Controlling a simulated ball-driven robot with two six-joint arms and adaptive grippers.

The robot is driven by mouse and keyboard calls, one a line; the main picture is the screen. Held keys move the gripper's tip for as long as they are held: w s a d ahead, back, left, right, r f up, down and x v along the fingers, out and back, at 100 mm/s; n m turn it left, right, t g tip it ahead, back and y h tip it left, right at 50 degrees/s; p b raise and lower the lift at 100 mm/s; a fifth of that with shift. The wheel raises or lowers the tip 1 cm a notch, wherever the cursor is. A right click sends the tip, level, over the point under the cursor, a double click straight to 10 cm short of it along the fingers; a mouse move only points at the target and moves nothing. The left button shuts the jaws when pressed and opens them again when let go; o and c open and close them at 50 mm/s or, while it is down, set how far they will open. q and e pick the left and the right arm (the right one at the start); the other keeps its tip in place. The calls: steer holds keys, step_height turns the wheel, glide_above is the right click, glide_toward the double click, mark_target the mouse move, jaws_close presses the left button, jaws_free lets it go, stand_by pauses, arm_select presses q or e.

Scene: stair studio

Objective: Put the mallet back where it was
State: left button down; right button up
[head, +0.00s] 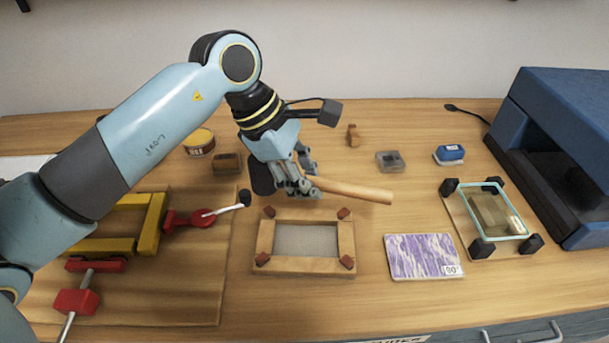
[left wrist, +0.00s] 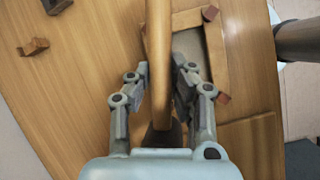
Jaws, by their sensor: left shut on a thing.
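The mallet has a pale wooden handle (head: 352,190) that points right, and a dark head (head: 262,178) at the left, partly behind my fingers. My left gripper (head: 303,184) is shut on the mallet and holds it just behind the wooden frame (head: 304,263) with a grey mesh. In the left wrist view the handle (left wrist: 158,45) runs between the fingers of my left gripper (left wrist: 160,85). I cannot tell whether the mallet touches the table. My right gripper is out of view.
A yellow clamped frame (head: 150,225) with red clamps lies on a board at left. A tin (head: 199,143) and small blocks stand behind. A purple patterned tile (head: 424,256), a glass piece on corner blocks (head: 505,215) and a blue machine (head: 560,150) are at right.

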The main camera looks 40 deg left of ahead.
arm_select(q)
steer(key=w+a+r+n+t+b, duration=0.1)
steer(key=w+a+n+b, duration=0.1)
steer(key=w+b, duration=0.9)
steer(key=w+a+r+n+b, duration=0.1)
steer(key=w+a+b, duration=0.1)
steer(key=w+b, duration=0.9)
steer(key=shift+y, duration=0.4)
steer(key=a+f, duration=0.2)
steer(key=a, duration=0.2)
steer(key=a+f, duration=0.2)
steer(key=a, duration=0.1)
steer(key=s+a+f+b, duration=0.1)
steer(key=a+f, duration=0.2)
steer(key=a, duration=0.1)
steer(key=shift+a+f, duration=0.1)
steer(key=shift+a, duration=0.2)
steer(key=shift+f, duration=2)
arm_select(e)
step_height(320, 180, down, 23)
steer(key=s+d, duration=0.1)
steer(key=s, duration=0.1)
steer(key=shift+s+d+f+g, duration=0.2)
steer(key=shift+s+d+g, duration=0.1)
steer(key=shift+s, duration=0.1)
